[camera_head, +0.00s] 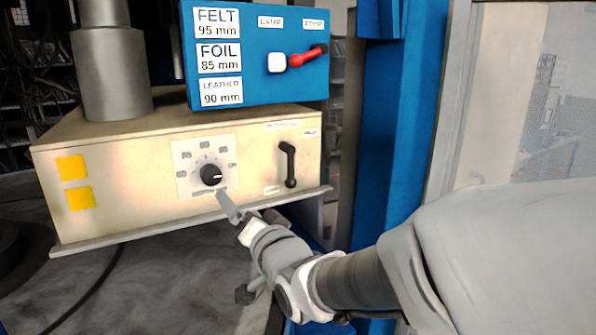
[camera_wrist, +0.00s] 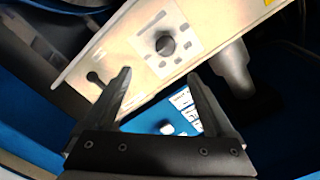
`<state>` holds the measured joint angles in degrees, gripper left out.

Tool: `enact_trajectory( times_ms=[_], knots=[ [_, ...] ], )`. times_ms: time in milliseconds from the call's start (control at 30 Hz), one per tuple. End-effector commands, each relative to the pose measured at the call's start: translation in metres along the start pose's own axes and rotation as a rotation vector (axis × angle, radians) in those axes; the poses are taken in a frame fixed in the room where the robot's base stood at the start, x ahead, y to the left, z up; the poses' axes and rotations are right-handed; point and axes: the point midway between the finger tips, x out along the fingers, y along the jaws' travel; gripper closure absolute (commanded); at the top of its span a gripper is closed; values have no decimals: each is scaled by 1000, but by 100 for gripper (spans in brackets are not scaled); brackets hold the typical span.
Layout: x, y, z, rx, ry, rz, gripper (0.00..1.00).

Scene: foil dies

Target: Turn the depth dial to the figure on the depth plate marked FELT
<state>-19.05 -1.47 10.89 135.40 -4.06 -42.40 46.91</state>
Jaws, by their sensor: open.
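The depth dial (camera_head: 211,174) is a round black knob on a white scale plate (camera_head: 184,185) on the front of the cream box. Its white pointer line points right, toward the rightmost figure; the scale figures are too small to read surely. The dial also shows in the wrist view (camera_wrist: 165,45). The depth plate's FELT label (camera_head: 216,22) reads 95 mm, above FOIL 85 mm (camera_head: 218,58) and LEATHER 90 mm (camera_head: 221,92). My gripper (camera_head: 228,206) is just below and right of the dial. In the wrist view its fingers (camera_wrist: 159,75) are apart and empty, with the dial beyond their tips.
A black lever (camera_head: 289,165) stands right of the dial. The blue panel above carries a white button (camera_head: 277,62) and a red-handled switch (camera_head: 308,55). A ledge (camera_head: 130,238) runs under the cream box (camera_head: 125,165). A blue post (camera_head: 395,130) stands to the right.

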Motion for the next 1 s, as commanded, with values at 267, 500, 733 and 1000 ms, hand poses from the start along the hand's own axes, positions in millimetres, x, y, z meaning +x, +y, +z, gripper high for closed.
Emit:
enact_trajectory(
  times_ms=[267,500,733,1000],
  knots=[
    [19,-8,2,25,9,-33,11],
    [56,-9,2,25,8,-31,11],
    [94,-10,1,23,8,-31,11],
    [139,-12,0,23,8,-30,11]
  ],
)
